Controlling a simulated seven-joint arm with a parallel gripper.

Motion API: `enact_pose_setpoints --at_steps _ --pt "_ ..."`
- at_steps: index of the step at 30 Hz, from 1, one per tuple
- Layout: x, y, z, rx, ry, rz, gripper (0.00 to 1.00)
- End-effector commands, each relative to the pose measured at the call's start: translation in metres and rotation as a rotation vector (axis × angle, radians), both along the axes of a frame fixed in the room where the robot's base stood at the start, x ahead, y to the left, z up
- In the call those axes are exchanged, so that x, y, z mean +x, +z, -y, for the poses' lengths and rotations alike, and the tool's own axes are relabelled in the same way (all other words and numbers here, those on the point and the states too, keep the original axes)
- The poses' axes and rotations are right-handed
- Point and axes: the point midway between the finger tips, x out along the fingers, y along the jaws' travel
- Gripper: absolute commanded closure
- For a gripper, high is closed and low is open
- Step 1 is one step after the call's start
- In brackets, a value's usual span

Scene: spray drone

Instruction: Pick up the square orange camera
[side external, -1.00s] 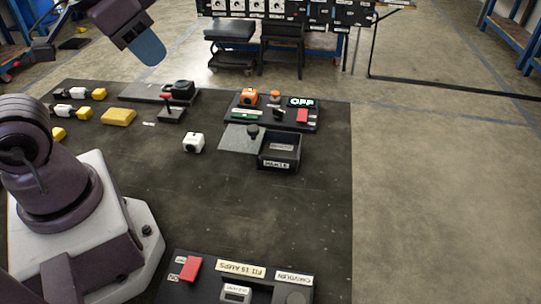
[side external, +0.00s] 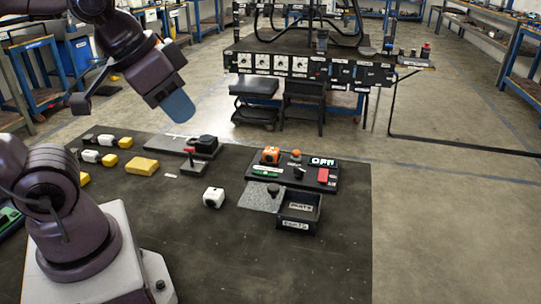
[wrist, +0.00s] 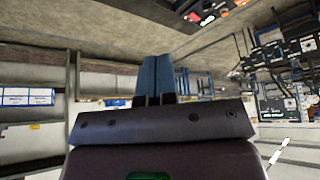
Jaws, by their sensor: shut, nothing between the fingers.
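The square orange camera (side external: 270,155) sits on the left part of a dark panel at the back right of the black table, in the side external view. My gripper (side external: 178,107) is raised in the air to the left of the camera in that picture, well apart from it. Its blue fingers are together and empty in the wrist view (wrist: 158,75). A small orange patch shows at the top edge of the wrist view; I cannot tell whether it is the camera.
The panel (side external: 310,178) also bears an orange button, a red switch and a display. A white cube-like camera (side external: 213,197) stands in front. An open black box (side external: 298,211) is at the right. A yellow block (side external: 144,166) lies left. The table's front middle is clear.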

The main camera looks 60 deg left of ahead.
Motion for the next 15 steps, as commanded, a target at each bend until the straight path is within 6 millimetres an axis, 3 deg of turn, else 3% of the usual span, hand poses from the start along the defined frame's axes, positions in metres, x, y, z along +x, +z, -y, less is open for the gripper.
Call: enact_pose_setpoints --at_steps 14,15 --pt "0.0 0.0 0.0 0.0 0.0 0.0 1.0" --pt "0.0 0.0 0.0 0.0 0.0 0.0 0.95"
